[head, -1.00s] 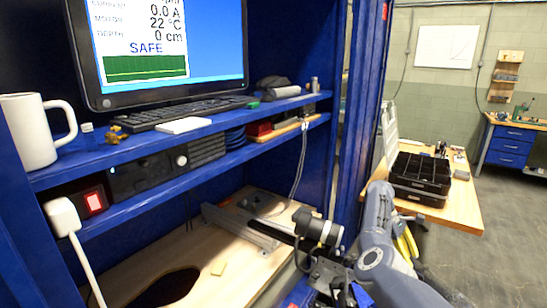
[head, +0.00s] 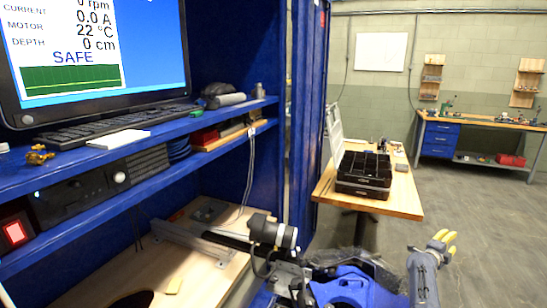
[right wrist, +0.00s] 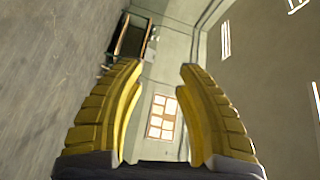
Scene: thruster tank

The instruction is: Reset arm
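My right gripper (head: 442,241) shows at the lower right of the head view, raised in front of the floor, clear of the blue cabinet and the wooden table. In the right wrist view its two yellow ribbed fingers (right wrist: 158,112) stand well apart with nothing between them. My left gripper is in neither view.
The blue cabinet's shelves (head: 150,170) fill the left, with a monitor (head: 100,60) on top. A black and grey cylinder (head: 272,232) sits by a metal rail. A wooden table (head: 405,202) bears black organizer boxes (head: 363,172). The floor at right is open.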

